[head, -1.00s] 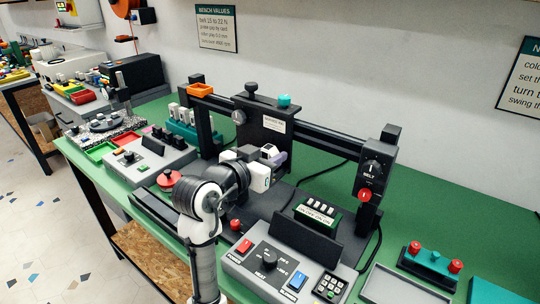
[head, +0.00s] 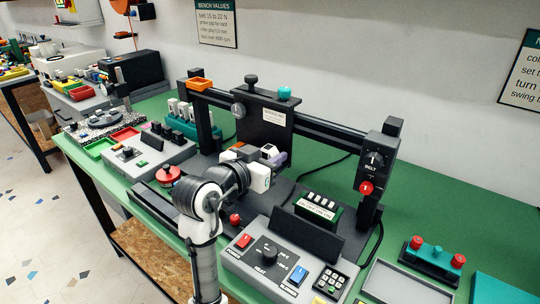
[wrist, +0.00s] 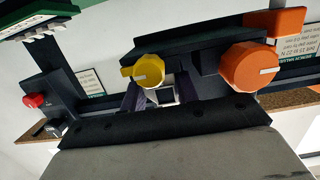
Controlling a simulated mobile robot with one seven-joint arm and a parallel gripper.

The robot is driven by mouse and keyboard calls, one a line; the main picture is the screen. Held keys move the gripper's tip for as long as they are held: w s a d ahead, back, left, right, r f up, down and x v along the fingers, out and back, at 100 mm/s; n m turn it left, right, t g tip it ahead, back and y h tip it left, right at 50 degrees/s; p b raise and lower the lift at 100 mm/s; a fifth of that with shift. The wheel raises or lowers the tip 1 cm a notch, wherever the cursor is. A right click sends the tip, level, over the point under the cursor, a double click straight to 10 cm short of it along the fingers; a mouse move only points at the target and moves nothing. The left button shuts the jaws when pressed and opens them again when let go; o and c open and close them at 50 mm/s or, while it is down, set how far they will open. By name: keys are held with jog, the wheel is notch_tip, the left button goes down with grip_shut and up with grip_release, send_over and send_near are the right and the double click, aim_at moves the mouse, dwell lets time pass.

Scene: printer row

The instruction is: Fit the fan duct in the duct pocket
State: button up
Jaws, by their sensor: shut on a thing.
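My gripper (head: 277,157) is in front of the printer, below the dark carriage plate (head: 265,118) on the gantry. Its purple fingers (wrist: 160,96) show in the wrist view, shut on a small white and dark piece, which I take to be the fan duct (wrist: 162,95). In the head view its pale top (head: 268,151) shows above the lilac finger. Much of the duct is hidden. I cannot make out the duct pocket clearly, nor tell whether the duct touches it.
A yellow knob (wrist: 149,70) and a larger orange knob (wrist: 250,66) are close to the fingers in the wrist view. The black gantry post (head: 374,170) stands at right. A control box (head: 275,262) and dark upright panel (head: 305,234) stand in front.

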jog(key=shift+f, duration=0.1)
jog(key=o, duration=1.1)
jog(key=b+v, duration=0.2)
jog(key=v, duration=1.1)
jog(key=shift+s+a+b, duration=0.2)
jog(key=shift+s+b, duration=0.15)
